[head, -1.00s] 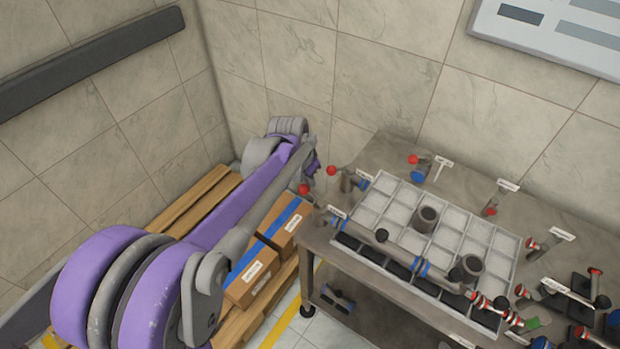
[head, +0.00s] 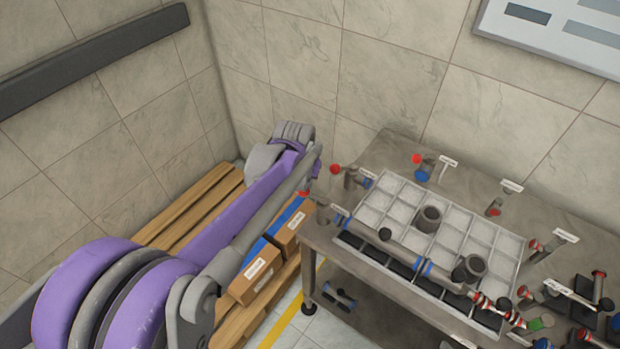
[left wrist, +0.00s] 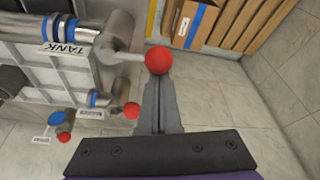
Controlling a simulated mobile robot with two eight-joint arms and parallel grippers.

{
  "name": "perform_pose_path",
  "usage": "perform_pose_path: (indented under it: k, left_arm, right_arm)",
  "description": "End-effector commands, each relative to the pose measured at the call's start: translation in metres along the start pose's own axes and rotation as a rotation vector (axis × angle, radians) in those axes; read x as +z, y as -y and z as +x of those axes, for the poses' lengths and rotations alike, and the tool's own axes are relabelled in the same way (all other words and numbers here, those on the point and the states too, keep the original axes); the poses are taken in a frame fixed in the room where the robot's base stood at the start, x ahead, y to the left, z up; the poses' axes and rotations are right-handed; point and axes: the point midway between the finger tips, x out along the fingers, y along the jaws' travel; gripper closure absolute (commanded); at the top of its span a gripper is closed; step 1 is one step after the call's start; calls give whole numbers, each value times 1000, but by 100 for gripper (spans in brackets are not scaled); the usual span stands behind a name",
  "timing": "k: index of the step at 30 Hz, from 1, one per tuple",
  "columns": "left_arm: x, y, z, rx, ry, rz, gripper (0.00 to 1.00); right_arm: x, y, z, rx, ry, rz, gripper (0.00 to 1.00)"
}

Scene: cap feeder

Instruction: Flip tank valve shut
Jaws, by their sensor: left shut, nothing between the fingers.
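The tank valve's lever runs from a metal pipe end by the TANK label (left wrist: 66,48) to a red ball knob (left wrist: 158,60). My left gripper (left wrist: 160,84) is shut and empty, its fingertips right at the red knob in the left wrist view. I cannot tell whether they touch. In the head view the red knob (head: 303,193) shows only partly, beside my left arm at the table's left corner. The fingertips are hard to make out in that view. My right gripper is not in view.
A second red-knobbed lever (head: 335,169) stands close behind the tank valve, and a blue valve (head: 422,175) farther right. A gridded tray (head: 395,195) covers much of the table (head: 380,150). Boxes (head: 257,270) on a pallet (head: 190,205) lie below my arm.

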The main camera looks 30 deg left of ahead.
Motion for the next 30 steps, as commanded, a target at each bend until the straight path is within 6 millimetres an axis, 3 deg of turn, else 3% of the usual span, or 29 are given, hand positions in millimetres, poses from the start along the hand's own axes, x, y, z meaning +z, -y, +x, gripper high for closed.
perform_pose_path:
  k: [15, 30]
  left_arm:
    - [27, 4, -9, -144, 0, -443, 100]
    - [41, 1, -13, -142, 1, -443, 100]
  right_arm:
    - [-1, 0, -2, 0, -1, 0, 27]
    - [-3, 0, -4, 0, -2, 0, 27]
